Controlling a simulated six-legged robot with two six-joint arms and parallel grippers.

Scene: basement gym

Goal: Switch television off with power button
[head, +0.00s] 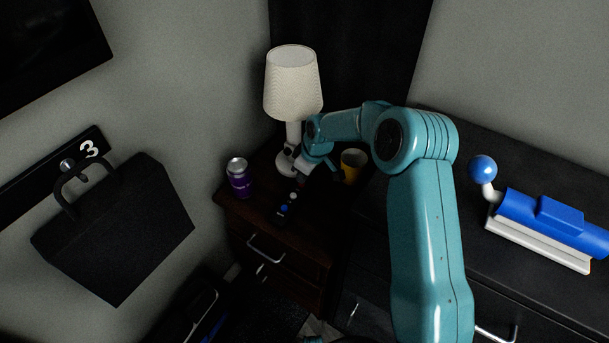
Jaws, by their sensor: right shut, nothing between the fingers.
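A black flat panel that looks like the television (48,45) is on the wall at the upper left, cut off by the frame. Its visible face is dark, and no power button shows. A dark remote (284,209) with a blue and a light button lies on the wooden nightstand (305,245). My right gripper (299,184) is shut and empty, pointing down just above the far end of the remote. I cannot tell whether it touches the remote. My left gripper is not in view.
A purple can (239,178) stands left of the remote. A white lamp (292,85) stands behind my right gripper, and a yellow mug (353,165) right of it. A black bag (115,225) hangs at left. A blue-and-white device (545,222) sits on the dark dresser (515,165).

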